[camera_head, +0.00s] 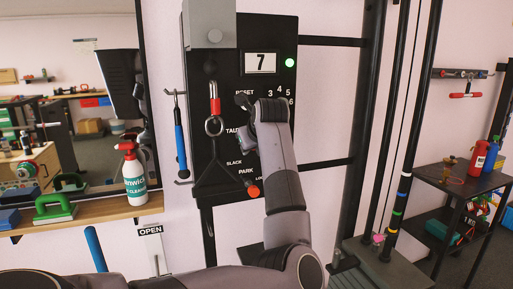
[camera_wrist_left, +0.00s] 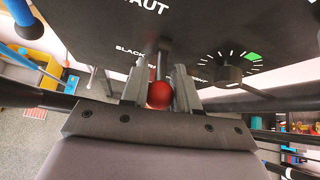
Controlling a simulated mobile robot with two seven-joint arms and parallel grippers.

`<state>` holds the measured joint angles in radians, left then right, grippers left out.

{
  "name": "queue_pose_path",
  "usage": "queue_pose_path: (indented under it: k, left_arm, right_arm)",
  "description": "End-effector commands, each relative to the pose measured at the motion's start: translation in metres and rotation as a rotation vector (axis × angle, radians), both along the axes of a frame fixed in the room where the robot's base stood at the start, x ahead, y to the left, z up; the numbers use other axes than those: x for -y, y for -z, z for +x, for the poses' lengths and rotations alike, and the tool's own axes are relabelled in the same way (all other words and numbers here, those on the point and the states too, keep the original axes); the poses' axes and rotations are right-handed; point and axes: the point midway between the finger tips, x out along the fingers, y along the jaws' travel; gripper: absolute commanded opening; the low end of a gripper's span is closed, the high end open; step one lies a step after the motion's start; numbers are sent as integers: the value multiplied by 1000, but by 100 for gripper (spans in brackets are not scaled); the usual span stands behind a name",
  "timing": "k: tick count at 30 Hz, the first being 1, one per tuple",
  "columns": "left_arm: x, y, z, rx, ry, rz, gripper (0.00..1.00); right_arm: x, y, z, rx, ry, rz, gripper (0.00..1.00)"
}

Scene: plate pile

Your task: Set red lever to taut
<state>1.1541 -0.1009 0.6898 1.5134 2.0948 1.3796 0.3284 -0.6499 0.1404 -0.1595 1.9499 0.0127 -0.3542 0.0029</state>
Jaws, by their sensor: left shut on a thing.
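The red lever ends in a red ball (camera_wrist_left: 159,95), seen in the wrist view between my left gripper's fingers. My left gripper (camera_wrist_left: 160,92) is shut on this ball. The lever's dark shaft runs from the black panel down toward the ball. In the head view a red ball (camera_head: 253,190) shows low on the panel (camera_head: 228,75), just below the word PARK and at the left edge of my arm. The labels TAUT and SLACK stand higher on the panel. My right gripper is not in view.
A gauge (camera_wrist_left: 229,73) with a green mark sits right of the lever. A red-handled hook with a ring (camera_head: 214,105) and a blue-handled tool (camera_head: 180,140) hang left of my arm. Black posts and bars stand to the right. A spray bottle (camera_head: 134,180) stands on the left shelf.

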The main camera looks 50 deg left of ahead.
Motion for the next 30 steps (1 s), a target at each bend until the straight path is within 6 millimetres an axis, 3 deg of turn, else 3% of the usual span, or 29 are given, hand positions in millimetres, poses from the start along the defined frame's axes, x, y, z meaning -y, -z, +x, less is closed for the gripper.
queue_pose_path:
  k: [1, 15, 30]
  left_arm:
    - [-4, -9, 1, -1, -1, -26, 0]
    - [-6, -20, 0, -111, 0, -279, 0]
    - [-7, -21, -1, -130, -4, -326, 0]
  right_arm:
    - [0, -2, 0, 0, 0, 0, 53]
    - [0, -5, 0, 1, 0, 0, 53]
    - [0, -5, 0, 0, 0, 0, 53]
